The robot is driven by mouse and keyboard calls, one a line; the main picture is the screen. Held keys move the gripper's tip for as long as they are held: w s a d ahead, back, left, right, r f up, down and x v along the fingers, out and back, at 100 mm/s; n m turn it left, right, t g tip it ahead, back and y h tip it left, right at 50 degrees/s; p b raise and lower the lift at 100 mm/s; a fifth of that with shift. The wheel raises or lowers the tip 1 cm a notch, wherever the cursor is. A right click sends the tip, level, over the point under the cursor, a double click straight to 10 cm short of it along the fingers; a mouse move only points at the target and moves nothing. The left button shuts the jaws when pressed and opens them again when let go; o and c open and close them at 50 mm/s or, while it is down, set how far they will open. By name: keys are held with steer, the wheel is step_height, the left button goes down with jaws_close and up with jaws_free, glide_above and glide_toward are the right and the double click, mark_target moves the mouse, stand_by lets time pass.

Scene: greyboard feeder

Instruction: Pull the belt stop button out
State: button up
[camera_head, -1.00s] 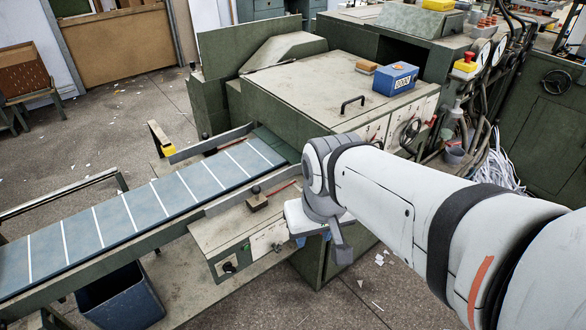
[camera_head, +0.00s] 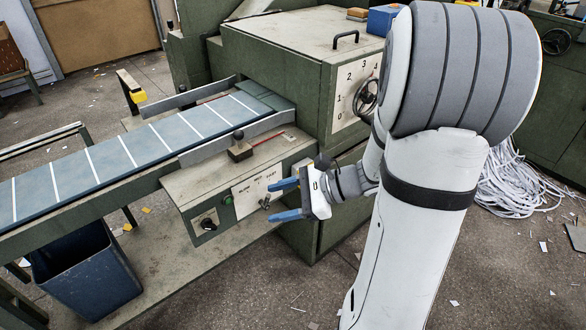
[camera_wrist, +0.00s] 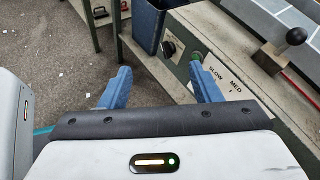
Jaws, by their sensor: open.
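The belt's control box (camera_head: 232,195) carries a dark round knob on a pale plate (camera_head: 208,221), a green button (camera_head: 227,200) and a speed label plate (camera_head: 255,190). The dark knob (camera_wrist: 169,47) and green button (camera_wrist: 196,55) also show in the wrist view. I cannot tell which control is the belt stop button. My gripper (camera_head: 271,202) is open, its blue fingers pointing left at the front of the box. A small dark lever or knob (camera_head: 265,202) shows between the fingertips; whether they touch it is unclear. In the wrist view my gripper (camera_wrist: 159,70) holds nothing visible.
A belt (camera_head: 120,152) with white stripes runs into the green machine (camera_head: 285,55). A black-knobbed block (camera_head: 239,150) stands on top of the box. A blue bin (camera_head: 90,275) is under the belt. Paper strips (camera_head: 515,185) lie at the right. Floor before the box is open.

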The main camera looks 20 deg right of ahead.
steer(key=w+d+f+m+t+h+b, duration=0.35)
steer(key=d+f+m+t, duration=0.35)
steer(key=d, duration=0.3)
steer(key=w+d+f+m+t+h+b, duration=0.2)
steer(key=w+d+f+m+t+b, duration=0.25)
steer(key=d+f+m, duration=0.4)
steer(key=r+b+x, duration=0.1)
steer(key=x, duration=0.5)
steer(key=shift+w+d+b, duration=0.2)
steer(key=shift+w+b, duration=0.15)
steer(key=shift+h, duration=0.25)
jaws_close()
